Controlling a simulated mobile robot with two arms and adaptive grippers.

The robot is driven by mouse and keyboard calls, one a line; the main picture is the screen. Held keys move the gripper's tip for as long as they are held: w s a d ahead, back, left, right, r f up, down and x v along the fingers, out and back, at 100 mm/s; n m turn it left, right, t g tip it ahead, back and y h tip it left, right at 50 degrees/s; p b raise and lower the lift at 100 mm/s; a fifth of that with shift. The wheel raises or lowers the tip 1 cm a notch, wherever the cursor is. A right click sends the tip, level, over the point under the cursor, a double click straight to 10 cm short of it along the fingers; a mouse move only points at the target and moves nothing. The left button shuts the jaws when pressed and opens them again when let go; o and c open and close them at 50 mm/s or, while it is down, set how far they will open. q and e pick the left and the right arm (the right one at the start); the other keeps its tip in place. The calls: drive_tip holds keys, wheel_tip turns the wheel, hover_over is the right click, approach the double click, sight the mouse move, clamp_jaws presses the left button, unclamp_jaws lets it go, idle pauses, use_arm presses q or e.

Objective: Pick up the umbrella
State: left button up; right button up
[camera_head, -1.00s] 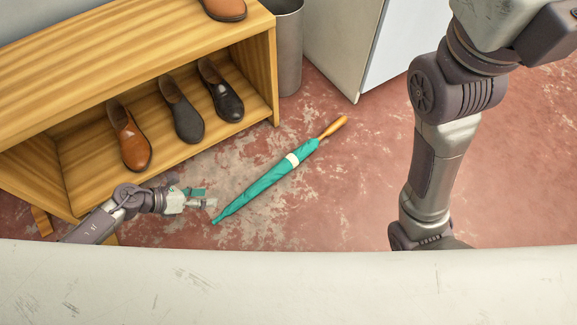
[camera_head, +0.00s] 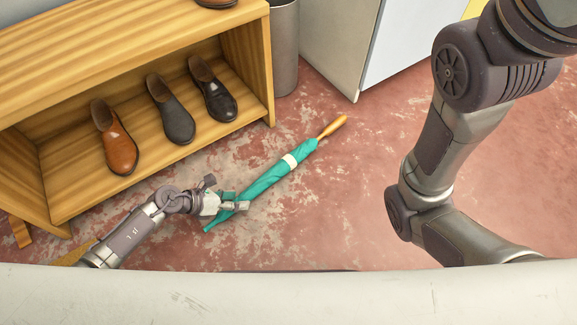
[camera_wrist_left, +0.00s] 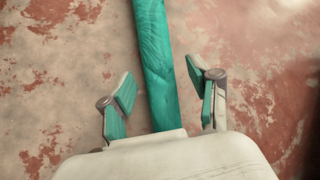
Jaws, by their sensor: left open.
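The teal umbrella (camera_head: 265,182) lies closed on the floor, with a pale band and a wooden handle (camera_head: 332,126) pointing up and right. My left gripper (camera_head: 236,200) is over its lower-left part, near the tip. In the left wrist view the umbrella (camera_wrist_left: 156,60) runs between the two spread fingers of the left gripper (camera_wrist_left: 160,85), with a gap on each side. The fingers carry teal pads and hold nothing. My right arm crosses the right side of the head view; its gripper is out of frame.
A wooden shoe rack (camera_head: 130,60) stands at the left, with a brown shoe (camera_head: 116,140) and two dark shoes on its lower shelf. A grey bin (camera_head: 284,50) and a white cabinet (camera_head: 345,45) stand behind. The red, worn floor right of the umbrella is clear.

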use_arm(q)
drive_tip(key=shift+w+d+f, duration=0.25)
drive_tip(key=shift+d+f, duration=0.1)
drive_tip(key=shift+f, duration=0.1)
clamp_jaws()
drive_tip(key=shift+r, duration=0.1)
